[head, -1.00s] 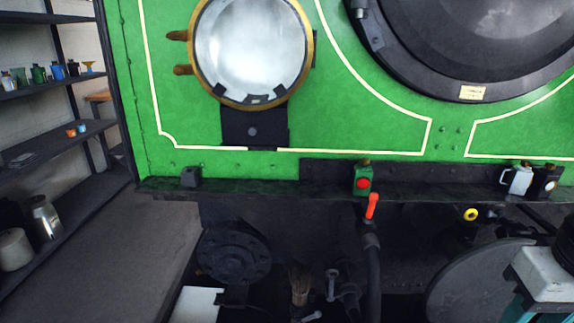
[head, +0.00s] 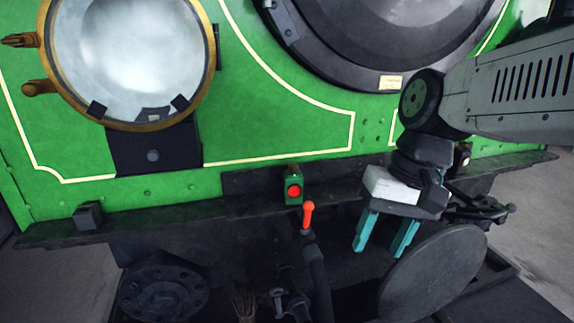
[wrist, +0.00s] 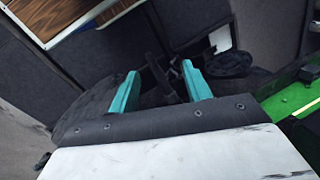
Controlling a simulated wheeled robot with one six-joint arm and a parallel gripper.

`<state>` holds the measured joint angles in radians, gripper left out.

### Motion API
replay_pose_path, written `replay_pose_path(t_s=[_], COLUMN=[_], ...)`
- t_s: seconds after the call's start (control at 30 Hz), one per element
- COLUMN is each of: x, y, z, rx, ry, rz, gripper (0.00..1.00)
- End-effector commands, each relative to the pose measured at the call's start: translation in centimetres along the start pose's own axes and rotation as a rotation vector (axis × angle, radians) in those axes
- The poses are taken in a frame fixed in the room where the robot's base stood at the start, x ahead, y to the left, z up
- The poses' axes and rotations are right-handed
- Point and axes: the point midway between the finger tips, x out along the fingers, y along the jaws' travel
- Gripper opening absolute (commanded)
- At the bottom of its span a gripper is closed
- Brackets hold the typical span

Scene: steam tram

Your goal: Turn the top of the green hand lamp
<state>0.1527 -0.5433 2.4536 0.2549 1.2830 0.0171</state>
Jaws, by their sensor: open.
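The green hand lamp (head: 293,188) stands upright on the dark ledge of the green tram front in the head view. It has a round red lens facing me and a small brassy top (head: 293,170). My gripper (head: 379,248) is open and empty, its two teal fingers pointing down. It is to the right of the lamp and lower in the picture, apart from it. In the wrist view my gripper (wrist: 160,72) shows both fingers spread with nothing between them. I cannot make out the green lamp there.
A red-handled lever (head: 308,214) on a dark hose stands just below the lamp. A dark lamp (head: 463,157) is partly hidden behind my arm. A large brass-rimmed headlamp (head: 130,60) is at upper left.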

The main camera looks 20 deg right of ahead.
Motion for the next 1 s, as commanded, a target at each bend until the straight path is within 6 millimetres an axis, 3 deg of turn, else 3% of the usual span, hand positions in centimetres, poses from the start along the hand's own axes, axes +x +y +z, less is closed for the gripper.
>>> replay_pose_path(t_s=[0.2,0.43,0.57,0.7,0.8,1.0], x=[0.4,1.3,2.5,4.3,5.6,7.4], y=[-5.9,-8.9,-8.5,-6.6,-4.7,-1.9], z=[-7.4,-18.2,-25.2,-32.4,-36.5,-41.0], rx=[0.342,0.724,0.939,1.145,1.258,1.383], ry=[-0.232,-0.462,-0.588,-0.711,-0.777,-0.852], rz=[-0.288,-0.596,-0.777,-0.965,-1.08,-1.219], gripper=[0.48,0.48,0.48,0.48,0.48,0.48])
